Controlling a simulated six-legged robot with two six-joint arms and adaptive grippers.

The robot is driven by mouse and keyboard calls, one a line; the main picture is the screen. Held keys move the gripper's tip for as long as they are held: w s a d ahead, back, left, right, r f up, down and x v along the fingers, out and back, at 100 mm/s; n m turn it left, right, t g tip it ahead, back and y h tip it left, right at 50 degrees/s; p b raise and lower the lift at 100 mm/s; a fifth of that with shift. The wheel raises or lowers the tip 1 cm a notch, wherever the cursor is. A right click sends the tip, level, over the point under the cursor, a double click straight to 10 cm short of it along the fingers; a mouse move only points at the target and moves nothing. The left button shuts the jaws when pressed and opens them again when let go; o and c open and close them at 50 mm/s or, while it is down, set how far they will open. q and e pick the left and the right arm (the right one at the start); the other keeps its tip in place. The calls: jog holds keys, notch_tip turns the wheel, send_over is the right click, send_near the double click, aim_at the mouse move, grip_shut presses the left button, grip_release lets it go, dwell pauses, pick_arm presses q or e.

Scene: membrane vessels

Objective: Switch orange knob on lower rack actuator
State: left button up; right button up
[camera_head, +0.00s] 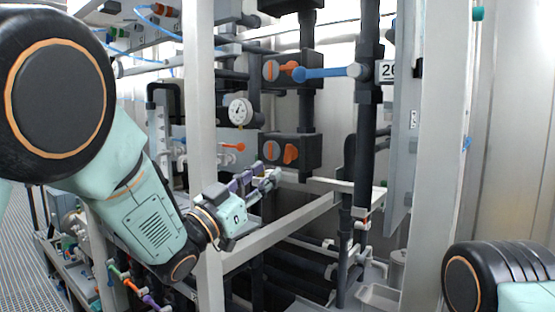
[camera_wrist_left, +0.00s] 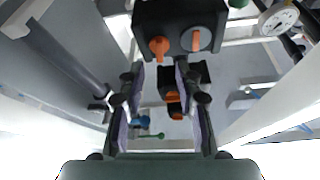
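The lower rack actuator (camera_head: 309,150) is a black box on a pipe in the head view. Its orange knob (camera_head: 291,154) is on the right of its face, beside a grey dial with an orange mark (camera_head: 270,151). My left gripper (camera_head: 273,176) is just below and left of the knob. In the left wrist view the actuator (camera_wrist_left: 180,12) is at the top, with the orange knob (camera_wrist_left: 160,46) ahead of the gap between my left fingers (camera_wrist_left: 160,72). These fingers are apart, with nothing between them; the knob looks untouched. My right gripper is out of view.
An upper actuator (camera_head: 310,68) with an orange knob and a blue lever (camera_head: 325,73) is above. A gauge (camera_head: 240,111) and a small orange-handled valve (camera_head: 232,146) are to the left. Grey frame posts (camera_head: 200,90) and a slanting beam (camera_head: 290,232) border the arm.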

aim_at(286, 155)
pick_arm(q)
jog(key=p+x, duration=0.1)
jog(key=x, duration=0.5)
jog(key=shift+s+d, duration=0.1)
jog(key=shift+d, duration=0.05)
jog(key=shift+w+p, duration=0.2)
jog(key=shift+p, duration=0.1)
jog(key=shift+d, duration=0.15)
jog(key=c, duration=0.3)
jog(key=shift+r, duration=0.1)
grip_shut()
jog(key=shift+r, duration=0.1)
